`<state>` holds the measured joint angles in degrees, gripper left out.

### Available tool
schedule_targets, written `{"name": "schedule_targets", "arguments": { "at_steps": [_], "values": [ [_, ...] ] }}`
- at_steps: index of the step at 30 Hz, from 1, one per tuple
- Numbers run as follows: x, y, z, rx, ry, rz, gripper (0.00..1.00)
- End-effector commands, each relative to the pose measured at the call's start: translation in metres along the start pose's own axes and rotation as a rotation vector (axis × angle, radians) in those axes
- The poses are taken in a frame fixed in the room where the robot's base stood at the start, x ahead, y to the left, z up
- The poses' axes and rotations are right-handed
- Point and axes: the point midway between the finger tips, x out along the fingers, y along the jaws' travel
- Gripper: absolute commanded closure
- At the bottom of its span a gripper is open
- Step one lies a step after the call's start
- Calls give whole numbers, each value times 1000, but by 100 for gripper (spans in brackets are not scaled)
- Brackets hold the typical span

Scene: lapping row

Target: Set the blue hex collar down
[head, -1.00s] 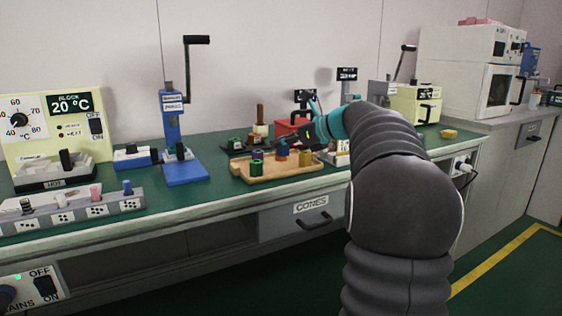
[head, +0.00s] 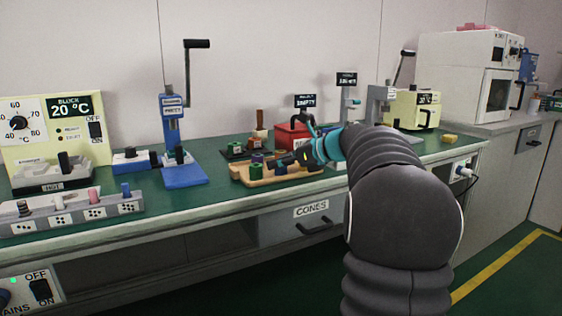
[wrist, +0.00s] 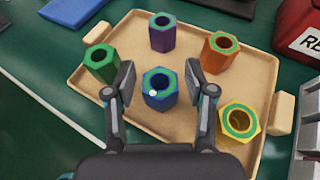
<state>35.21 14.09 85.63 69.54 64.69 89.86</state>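My gripper (wrist: 162,86) is open in the wrist view, one finger on each side of the collar, with a visible gap on both sides. In the head view the blue collar (head: 281,168) shows small on the tray (head: 300,176), and my gripper (head: 296,159) is just above and behind it, partly hidden by my arm.
Around it on the tray stand a green collar (wrist: 102,64), a purple collar (wrist: 162,35), an orange collar (wrist: 220,53) and a yellow collar (wrist: 240,122). A red box (head: 291,136) is behind the tray. A blue press (head: 180,165) stands to the left.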

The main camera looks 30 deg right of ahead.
Motion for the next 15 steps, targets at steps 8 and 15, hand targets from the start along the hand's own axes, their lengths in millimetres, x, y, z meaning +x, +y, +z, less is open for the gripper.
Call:
{"name": "schedule_targets", "arguments": {
  "at_steps": [8,15],
  "values": [
    [0,0,1,0,0,0,41],
    [-22,-1,4,0,-1,-4,41]
  ]
}}
